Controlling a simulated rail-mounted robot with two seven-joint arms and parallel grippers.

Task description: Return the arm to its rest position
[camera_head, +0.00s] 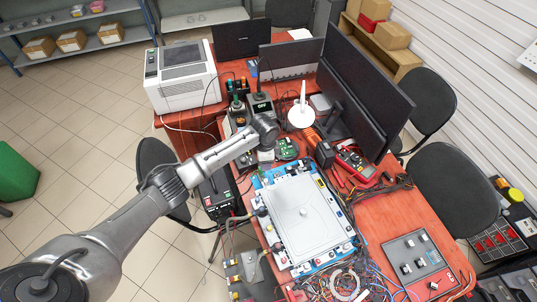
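My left arm comes in from the lower left and reaches across the floor to the red-brown table (385,221). Its far end, with the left gripper (266,154), is over the table just beyond a blue-framed fixture (282,261) that holds a pale grey plate (305,212). The fingers are small and partly hidden by the wrist, so I cannot tell their opening or whether they touch anything. A pale hose (239,217) shows at the fixture's left side. My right gripper is out of view.
Close to the gripper are a green circuit board (287,149), a white stand (301,115) and a black-and-orange tool (319,147). Dark monitors (350,95), a red multimeter (356,162) and loose cables (350,284) crowd the table. Tiled floor at left is mostly open.

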